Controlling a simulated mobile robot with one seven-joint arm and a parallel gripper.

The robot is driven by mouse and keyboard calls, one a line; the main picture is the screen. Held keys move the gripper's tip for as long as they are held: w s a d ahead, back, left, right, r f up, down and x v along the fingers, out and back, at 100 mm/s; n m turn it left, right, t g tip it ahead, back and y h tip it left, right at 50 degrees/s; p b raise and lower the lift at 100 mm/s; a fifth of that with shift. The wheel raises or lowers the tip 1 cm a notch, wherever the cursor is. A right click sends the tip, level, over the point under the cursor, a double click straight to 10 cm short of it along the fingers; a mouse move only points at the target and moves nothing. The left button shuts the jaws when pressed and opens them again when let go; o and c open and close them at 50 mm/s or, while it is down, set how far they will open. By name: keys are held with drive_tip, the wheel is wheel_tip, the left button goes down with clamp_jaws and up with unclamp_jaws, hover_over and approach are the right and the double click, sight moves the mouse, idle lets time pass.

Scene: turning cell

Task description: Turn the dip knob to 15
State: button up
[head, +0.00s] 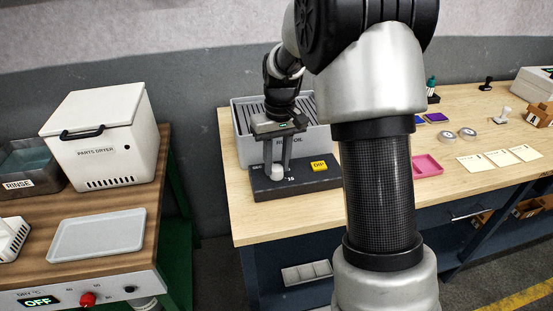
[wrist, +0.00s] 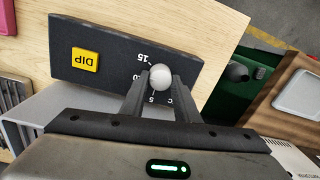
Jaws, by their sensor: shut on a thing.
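The dip knob (wrist: 159,74) is a round, pale knob on a dark grey panel (wrist: 112,60) with a yellow DIP label (wrist: 85,60). In the wrist view a 15 mark lies just beyond the knob, and a 5 shows on my side of it, partly covered by the fingers. My gripper (wrist: 161,80) is shut on the knob, one finger on each side. In the head view the knob (head: 277,173) shows below my fingers at the panel's front. I cannot make out a pointer on the knob, so its setting is unclear.
A grey slatted tank (head: 245,142) stands behind the panel on the wooden bench. To the right lie a pink tray (head: 427,165), rolls of tape and paper cards. To the left, another table holds a parts dryer (head: 100,140) and a grey tray (head: 98,236).

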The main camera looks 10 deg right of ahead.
sight(280, 167)
drive_tip(key=m+p, duration=0.1)
drive_tip(key=m, duration=0.4)
drive_tip(key=shift+m, duration=0.4)
idle(0.3)
drive_tip(key=o, duration=1)
drive_tip(key=shift+o, duration=0.2)
drive_tip(key=shift+r, duration=0.1)
wheel_tip(280, 167, up, 17)
drive_tip(key=p, duration=0.2)
drive_tip(key=shift+s+d+r, duration=0.15)
drive_tip(key=shift+d, duration=0.25)
